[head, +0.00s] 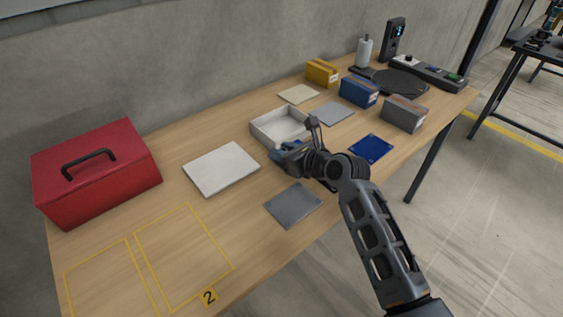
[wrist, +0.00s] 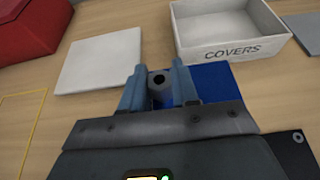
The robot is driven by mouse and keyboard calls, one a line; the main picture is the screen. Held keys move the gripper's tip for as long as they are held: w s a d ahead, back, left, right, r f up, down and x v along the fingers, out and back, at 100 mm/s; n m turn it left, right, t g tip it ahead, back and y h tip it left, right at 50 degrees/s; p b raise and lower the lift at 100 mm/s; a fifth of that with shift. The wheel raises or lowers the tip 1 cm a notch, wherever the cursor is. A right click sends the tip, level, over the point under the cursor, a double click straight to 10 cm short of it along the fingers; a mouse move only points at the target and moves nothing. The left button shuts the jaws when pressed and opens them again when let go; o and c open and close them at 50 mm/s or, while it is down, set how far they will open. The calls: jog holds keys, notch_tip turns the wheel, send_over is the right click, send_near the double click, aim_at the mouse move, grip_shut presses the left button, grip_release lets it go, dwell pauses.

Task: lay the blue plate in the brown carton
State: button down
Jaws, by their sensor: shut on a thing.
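My gripper (wrist: 160,90) is shut on a grey round knob with a dark hole in its top. A blue plate (wrist: 215,78) shows behind and under the fingers, and the knob seems to belong to it. In the head view my gripper (head: 282,152) is just in front of the white box, and my wrist hides most of what it holds. Another flat blue panel (head: 371,148) with pale corner spots lies on the table to the right. I cannot make out an open brown carton; a closed ochre box (head: 322,72) stands at the back.
The white open box (head: 262,133) is labelled COVERS in the wrist view (wrist: 230,50). A white panel (head: 222,168) and a grey panel (head: 293,205) lie nearby. A red toolbox (head: 97,170) stands left. Blue (head: 359,91) and grey (head: 404,113) boxes stand right.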

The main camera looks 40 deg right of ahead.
aim_at(281, 173)
jog(key=shift+w+a+f, duration=0.1)
jog(key=shift+a+f, duration=0.25)
jog(key=shift+f, duration=1.85)
jog(key=shift+f+b, duration=0.15)
jog(key=shift+b, duration=0.15)
jog(key=c, duration=0.8)
grip_release()
jog(key=shift+c, duration=0.2)
